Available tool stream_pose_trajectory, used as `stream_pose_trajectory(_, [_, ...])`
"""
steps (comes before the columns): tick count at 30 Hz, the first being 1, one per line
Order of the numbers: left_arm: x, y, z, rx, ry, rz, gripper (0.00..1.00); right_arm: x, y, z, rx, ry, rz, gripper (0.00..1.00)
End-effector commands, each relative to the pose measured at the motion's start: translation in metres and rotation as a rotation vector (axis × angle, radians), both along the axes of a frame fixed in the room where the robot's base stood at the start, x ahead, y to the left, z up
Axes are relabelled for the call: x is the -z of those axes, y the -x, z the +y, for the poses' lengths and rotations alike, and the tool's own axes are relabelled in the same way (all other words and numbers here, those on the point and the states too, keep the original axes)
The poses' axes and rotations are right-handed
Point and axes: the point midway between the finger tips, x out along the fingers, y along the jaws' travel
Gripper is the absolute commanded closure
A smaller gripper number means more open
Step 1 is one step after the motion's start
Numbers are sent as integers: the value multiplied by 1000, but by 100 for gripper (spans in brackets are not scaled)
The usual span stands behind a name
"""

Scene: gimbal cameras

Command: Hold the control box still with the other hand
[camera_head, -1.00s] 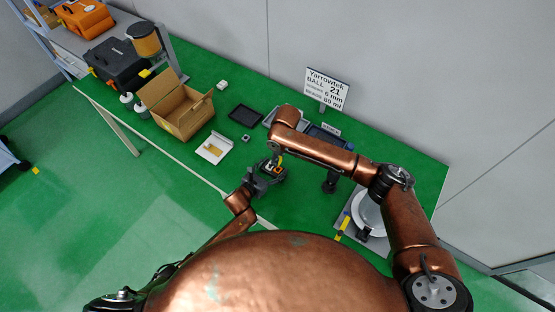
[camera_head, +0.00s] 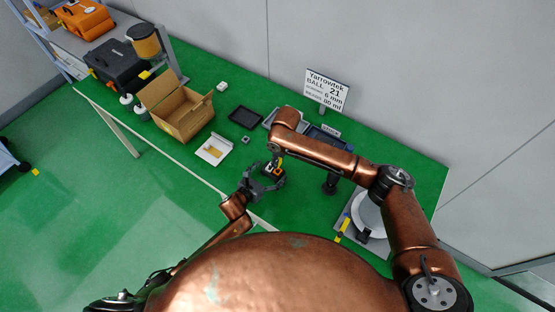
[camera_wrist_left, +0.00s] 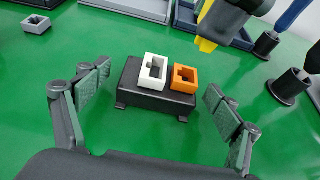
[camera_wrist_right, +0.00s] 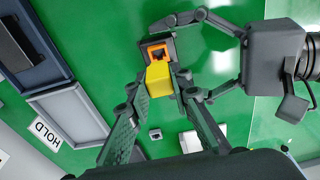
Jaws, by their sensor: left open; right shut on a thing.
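The control box is a small black block (camera_wrist_left: 155,95) on the green table, with a white square socket (camera_wrist_left: 153,70) and an orange square socket (camera_wrist_left: 184,78) on top. In the left wrist view my left gripper (camera_wrist_left: 157,100) is open, one finger on each side of the box with green showing between. The head view shows my left gripper (camera_head: 264,182) at the near side of the box. My right gripper (camera_wrist_right: 160,88) is shut on a yellow piece (camera_wrist_right: 158,80), held close above the orange socket (camera_wrist_right: 156,52). Whether they touch is unclear. The yellow piece hides part of the box.
Beyond the box are dark trays (camera_head: 246,116), a small grey block (camera_head: 245,139) and a white open box (camera_head: 213,158). A cardboard box (camera_head: 180,120) stands left. Black stands (camera_wrist_left: 287,88) are close by on the right in the left wrist view.

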Motion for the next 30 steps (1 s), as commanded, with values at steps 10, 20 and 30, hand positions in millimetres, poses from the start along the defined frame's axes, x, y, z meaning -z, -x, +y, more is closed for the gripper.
stream_pose_trajectory(10, [-27, 54, 39, 1, -1, 0, 15, 0, 0, 0, 0, 0, 0, 100])
stream_pose_trajectory(20, [-39, 72, 52, -1, 1, 2, 15, -2, 0, 0, 0, 0, 0, 100])
stream_pose_trajectory(30, [-59, 71, 52, -1, 1, -2, 15, -18, 0, 0, 0, -1, -1, 100])
